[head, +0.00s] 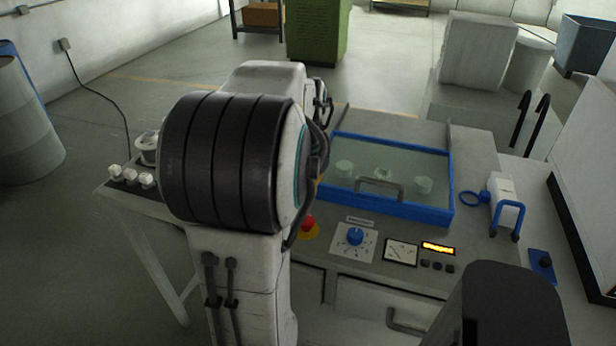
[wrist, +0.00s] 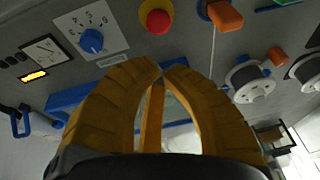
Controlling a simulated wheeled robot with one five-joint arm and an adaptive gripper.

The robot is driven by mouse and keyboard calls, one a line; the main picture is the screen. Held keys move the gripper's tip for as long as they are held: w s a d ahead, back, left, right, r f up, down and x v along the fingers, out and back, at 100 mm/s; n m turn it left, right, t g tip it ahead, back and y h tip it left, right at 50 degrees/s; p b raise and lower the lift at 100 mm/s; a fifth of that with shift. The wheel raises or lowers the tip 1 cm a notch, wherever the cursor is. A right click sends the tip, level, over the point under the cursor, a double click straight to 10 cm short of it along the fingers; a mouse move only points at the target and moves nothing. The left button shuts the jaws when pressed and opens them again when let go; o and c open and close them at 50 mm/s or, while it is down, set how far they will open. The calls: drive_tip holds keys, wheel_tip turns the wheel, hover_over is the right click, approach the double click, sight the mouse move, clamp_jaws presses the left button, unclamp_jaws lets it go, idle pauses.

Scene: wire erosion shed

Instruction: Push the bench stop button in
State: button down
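The bench stop button is a red dome on a yellow collar. In the head view the button (head: 308,223) shows on the bench front, just right of my arm and partly covered by it. In the wrist view the button (wrist: 158,20) is at the top centre, beyond the fingertips. My gripper (wrist: 167,70) has yellow fingers whose tips come together, with nothing visible held between them. The tips appear apart from the button and lie just below it in the picture. In the head view my arm hides most of the gripper.
A dial panel (head: 355,240) and a meter (head: 401,252) are right of the button. A blue-framed glass lid (head: 446,190) lies behind them. In the wrist view, an orange-handled control (wrist: 226,15) and a spool (wrist: 250,82) are right of the button.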

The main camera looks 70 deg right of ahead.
drive_tip(key=shift+v, duration=1.15)
drive_tip(key=a+f+n+y, duration=0.2)
drive_tip(key=a+f, duration=0.3)
drive_tip(key=a, duration=0.3)
drive_tip(key=w+a+n+t, duration=0.1)
drive_tip(key=w+a+n, duration=0.2)
drive_tip(key=a, duration=0.6)
drive_tip(key=w+a+r+n+t+y, duration=0.1)
drive_tip(key=w+a+n, duration=0.3)
drive_tip(key=a+n, duration=0.3)
drive_tip(key=w+a+r+n+t, duration=0.1)
drive_tip(key=w+a+n, duration=0.2)
drive_tip(key=a, duration=0.8)
drive_tip(key=n, duration=0.2)
drive_tip(key=shift+w+a+n, duration=0.35)
drive_tip(key=shift+w+n, duration=0.05)
